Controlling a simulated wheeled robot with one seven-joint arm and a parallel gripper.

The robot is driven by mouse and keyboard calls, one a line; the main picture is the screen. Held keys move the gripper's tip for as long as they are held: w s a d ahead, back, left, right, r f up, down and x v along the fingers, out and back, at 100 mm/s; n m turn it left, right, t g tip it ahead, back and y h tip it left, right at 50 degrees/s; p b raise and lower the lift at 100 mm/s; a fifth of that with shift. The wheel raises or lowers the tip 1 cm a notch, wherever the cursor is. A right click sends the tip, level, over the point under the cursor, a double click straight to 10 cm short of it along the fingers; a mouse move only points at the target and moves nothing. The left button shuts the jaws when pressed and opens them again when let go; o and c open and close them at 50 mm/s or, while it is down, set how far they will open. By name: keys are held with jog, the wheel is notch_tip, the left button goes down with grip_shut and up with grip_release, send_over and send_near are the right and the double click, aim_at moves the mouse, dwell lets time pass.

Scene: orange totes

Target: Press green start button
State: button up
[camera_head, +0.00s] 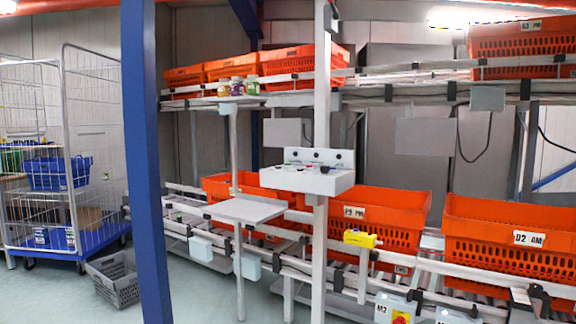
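A light grey control panel (307,175) is fixed to a grey upright post in the middle of the head view. Several small dark knobs or buttons sit on its back plate and its top face; they are too small to tell their colours surely, and I cannot pick out a green start button. A grey box marked M2 (391,307) sits low on the conveyor frame, with a red and yellow switch (401,317) at its lower edge, partly cut off by the picture. My gripper is not in view.
Orange totes stand on the lower conveyor (508,240) and upper shelf (302,61). A blue post (148,160) rises in front at left. A wire cage trolley (65,150) and grey crate (115,278) stand left. A small grey shelf (245,209) juts out below the panel. Some floor (210,290) is clear.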

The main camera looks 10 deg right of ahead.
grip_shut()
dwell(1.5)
